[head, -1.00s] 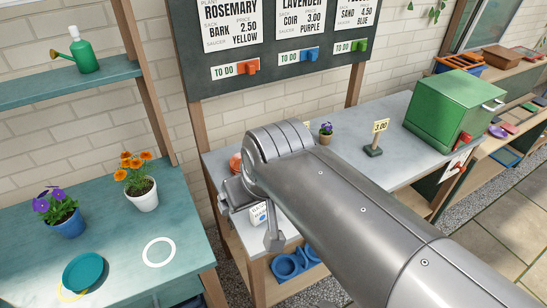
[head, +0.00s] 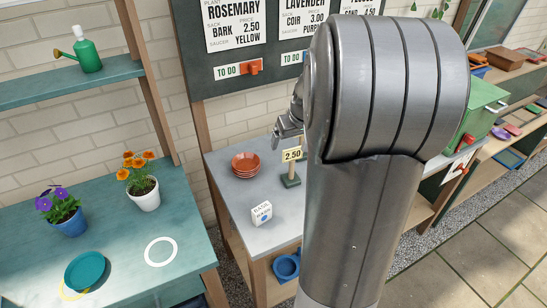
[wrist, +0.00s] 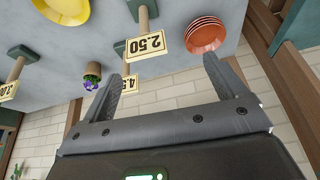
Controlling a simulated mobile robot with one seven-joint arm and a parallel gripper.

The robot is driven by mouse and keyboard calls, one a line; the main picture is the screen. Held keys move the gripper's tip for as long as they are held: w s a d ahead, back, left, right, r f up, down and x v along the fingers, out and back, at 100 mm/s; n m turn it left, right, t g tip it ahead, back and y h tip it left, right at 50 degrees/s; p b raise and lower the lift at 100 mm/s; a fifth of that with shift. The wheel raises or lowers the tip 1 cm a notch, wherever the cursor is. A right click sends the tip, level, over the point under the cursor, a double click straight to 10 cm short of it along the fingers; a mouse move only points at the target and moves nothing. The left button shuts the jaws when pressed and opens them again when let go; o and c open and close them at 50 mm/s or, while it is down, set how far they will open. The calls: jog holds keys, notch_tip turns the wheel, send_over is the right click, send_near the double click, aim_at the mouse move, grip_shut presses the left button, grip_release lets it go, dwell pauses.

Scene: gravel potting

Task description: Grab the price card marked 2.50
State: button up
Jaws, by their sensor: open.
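The price card marked 2.50 (head: 292,155) is a cream card on a post with a green base, standing on the grey bench right of a stack of terracotta saucers (head: 245,163). In the wrist view, where the scene is upside down, the 2.50 card (wrist: 146,45) appears beyond my open fingers, between them in the picture and not held. My gripper (wrist: 163,76) is open and empty.
A 4.50 card (wrist: 127,84) is partly hidden by a finger; another card (wrist: 8,91) is at the left edge. A small potted plant (wrist: 92,78) and a yellow dish (wrist: 64,8) are nearby. A white labelled block (head: 262,213) stands at the bench front. A green box (head: 484,108) is right.

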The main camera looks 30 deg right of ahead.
aim_at(293, 151)
jog(key=x, duration=0.4)
jog(key=d+x, duration=0.1)
jog(key=x, duration=0.3)
jog(key=d+x, duration=0.1)
jog(key=x, duration=0.3)
jog(key=shift+d+f, duration=0.2)
jog(key=shift+d, duration=0.05)
jog(key=shift+c, duration=0.2)
